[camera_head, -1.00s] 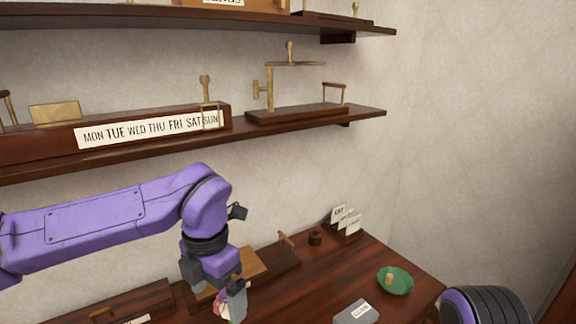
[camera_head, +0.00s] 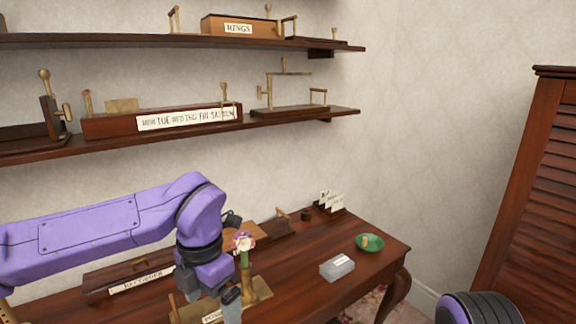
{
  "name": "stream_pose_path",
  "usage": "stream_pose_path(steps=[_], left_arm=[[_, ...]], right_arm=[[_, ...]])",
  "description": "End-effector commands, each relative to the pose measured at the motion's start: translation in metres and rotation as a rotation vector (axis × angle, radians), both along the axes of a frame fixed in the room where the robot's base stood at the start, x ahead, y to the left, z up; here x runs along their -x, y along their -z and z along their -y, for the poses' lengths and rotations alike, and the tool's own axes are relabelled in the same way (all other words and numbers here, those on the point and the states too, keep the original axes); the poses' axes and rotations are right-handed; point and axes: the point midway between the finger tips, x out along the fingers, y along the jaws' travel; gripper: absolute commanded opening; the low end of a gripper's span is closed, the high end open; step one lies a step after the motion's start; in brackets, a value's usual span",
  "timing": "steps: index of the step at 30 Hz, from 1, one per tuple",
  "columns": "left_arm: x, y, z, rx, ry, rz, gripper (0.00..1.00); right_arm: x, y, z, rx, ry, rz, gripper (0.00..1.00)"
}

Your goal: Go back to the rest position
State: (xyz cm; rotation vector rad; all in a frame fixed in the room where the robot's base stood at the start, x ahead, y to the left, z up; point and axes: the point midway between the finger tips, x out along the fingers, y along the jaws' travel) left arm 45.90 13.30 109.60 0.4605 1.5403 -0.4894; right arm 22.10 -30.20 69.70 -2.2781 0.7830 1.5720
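My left arm comes in from the left, bent at a purple elbow, with its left gripper (camera_head: 211,295) pointing down over the table. Its two grey fingers look spread apart, with nothing seen between them; the lower part is partly cut off by the frame. A pink and white flower on a green stem (camera_head: 244,253) stands upright just right of the gripper, above a brass plate (camera_head: 258,289). I cannot tell whether the gripper touches it. Of my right arm only a purple and black ribbed part shows at the bottom right; its gripper is out of view.
The wooden table (camera_head: 305,293) holds a grey labelled box (camera_head: 337,268), a green dish (camera_head: 369,243) and a card rack (camera_head: 331,203). Two wall shelves stand above, the lower (camera_head: 290,118) bearing a weekday box (camera_head: 165,121). A louvred cabinet (camera_head: 530,190) is at the right.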

Motion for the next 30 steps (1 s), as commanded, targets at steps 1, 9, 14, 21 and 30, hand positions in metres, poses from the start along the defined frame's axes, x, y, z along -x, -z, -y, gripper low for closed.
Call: stream_pose_path(steps=[1,9,14,21,30], left_arm=[[-0.005,0.0,0.001,0.004,-0.004,0.026,1.0],[-0.043,0.023,-0.008,-0.102,0.069,0.267,1.0],[-0.06,0.067,-0.013,-0.243,0.197,0.386,1.0],[-0.053,0.174,-0.02,-0.473,0.581,0.489,1.0],[0.094,0.358,-0.065,-0.533,1.476,0.327,1.0]], right_arm=[[0.0,0.0,0.0,0.0,0.0,0.0,0.5],[0.0,0.0,0.0,0.0,0.0,0.0,0.5],[0.0,0.001,0.0,0.0,0.0,0.0,0.5],[0.0,0.002,0.0,0.0,0.0,0.0,0.5],[0.0,0.006,0.0,0.0,0.0,0.0,0.5]])
